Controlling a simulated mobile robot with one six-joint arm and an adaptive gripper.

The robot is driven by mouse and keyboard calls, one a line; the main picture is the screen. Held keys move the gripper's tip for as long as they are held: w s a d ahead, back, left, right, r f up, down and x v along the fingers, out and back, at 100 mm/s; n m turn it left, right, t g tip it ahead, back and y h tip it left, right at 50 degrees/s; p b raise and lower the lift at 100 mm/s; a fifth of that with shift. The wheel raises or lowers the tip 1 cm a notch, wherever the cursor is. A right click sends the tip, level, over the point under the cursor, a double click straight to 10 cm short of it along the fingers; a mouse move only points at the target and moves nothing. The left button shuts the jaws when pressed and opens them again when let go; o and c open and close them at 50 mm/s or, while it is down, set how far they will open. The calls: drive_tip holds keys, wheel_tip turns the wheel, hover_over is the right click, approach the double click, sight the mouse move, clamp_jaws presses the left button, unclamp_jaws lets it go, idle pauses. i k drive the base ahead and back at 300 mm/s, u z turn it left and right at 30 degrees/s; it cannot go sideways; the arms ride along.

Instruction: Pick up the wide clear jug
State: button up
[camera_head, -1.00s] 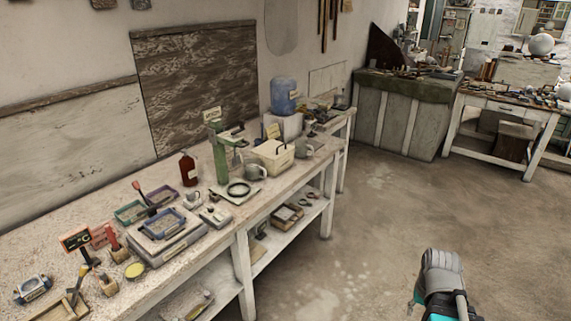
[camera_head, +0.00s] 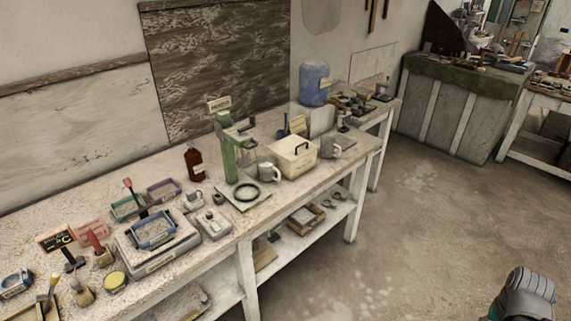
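A grey mug-like jug (camera_head: 268,172) with a handle stands in front of the cream box, and a similar one (camera_head: 331,149) stands at the box's right. I cannot tell for sure which of these is the wide clear jug. Part of my arm, grey and rounded, shows at the bottom right, over the floor and well away from the bench. My gripper's fingers are not visible.
The workbench (camera_head: 120,222) is crowded. A green stand (camera_head: 228,150), a red-brown bottle (camera_head: 194,160), a cream lidded box (camera_head: 293,156) and several trays and tools stand on it. A shelf runs below. The floor (camera_head: 400,235) to the right is clear.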

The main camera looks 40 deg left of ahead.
sight(266, 168)
drive_tip(key=u, duration=0.1)
drive_tip(key=i, duration=0.7)
drive_tip(key=u, duration=0.95)
drive_tip(key=i, duration=0.7)
drive_tip(key=u, duration=0.45)
drive_tip(key=k, duration=0.95)
drive_tip(key=u, duration=0.15)
drive_tip(key=i, duration=0.55)
